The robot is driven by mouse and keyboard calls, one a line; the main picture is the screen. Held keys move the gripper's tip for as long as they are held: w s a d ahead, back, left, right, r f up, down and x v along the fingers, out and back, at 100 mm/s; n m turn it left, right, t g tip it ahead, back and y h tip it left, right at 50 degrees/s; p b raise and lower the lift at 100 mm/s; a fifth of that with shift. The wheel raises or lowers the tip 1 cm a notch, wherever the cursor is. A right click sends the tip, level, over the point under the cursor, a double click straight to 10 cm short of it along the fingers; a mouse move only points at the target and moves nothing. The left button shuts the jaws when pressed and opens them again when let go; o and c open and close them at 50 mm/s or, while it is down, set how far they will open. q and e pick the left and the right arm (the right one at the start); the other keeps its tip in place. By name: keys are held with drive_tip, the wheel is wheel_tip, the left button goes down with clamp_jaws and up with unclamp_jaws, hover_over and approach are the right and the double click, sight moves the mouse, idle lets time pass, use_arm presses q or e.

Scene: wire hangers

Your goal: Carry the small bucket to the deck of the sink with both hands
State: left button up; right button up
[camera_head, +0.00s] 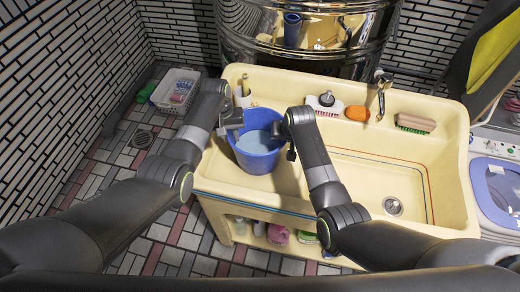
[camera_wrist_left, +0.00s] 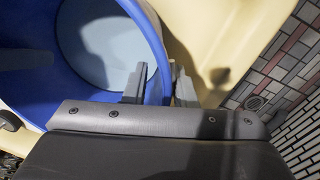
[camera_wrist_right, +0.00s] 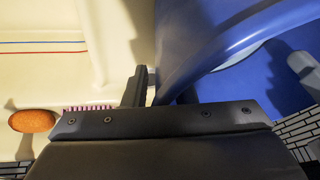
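The small blue bucket (camera_head: 257,161) is upright at the left part of the cream sink (camera_head: 440,150), with a pale blue surface like water inside. I cannot tell whether its base touches the sink. My left gripper (camera_head: 233,122) is at the bucket's left rim. In the left wrist view its fingers (camera_wrist_left: 160,86) lie on either side of the bucket's wall (camera_wrist_left: 158,60), closed on it. My right gripper (camera_head: 284,134) is at the right rim.
Along the sink's back ledge are a white brush (camera_head: 325,104), an orange sponge (camera_head: 357,113), a tap (camera_head: 382,92) and a green-brown brush (camera_head: 415,123). The basin at the right is empty. A washing machine (camera_head: 497,185) adjoins the right side. A white basket (camera_head: 176,90) stands on the floor.

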drive_tip(key=shift+r, duration=0.15)
use_arm(q)
wheel_tip(320, 180, up, 12)
drive_tip(key=a, duration=0.1)
drive_tip(key=shift+a+f, duration=0.2)
use_arm(e)
drive_tip(key=v, duration=1.1)
drive_tip(key=shift+s+r, duration=0.25)
drive_tip(key=shift+r, duration=0.1)
use_arm(q)
drive_tip(key=shift+s, duration=0.1)
use_arm(e)
drive_tip(key=shift+d, duration=0.1)
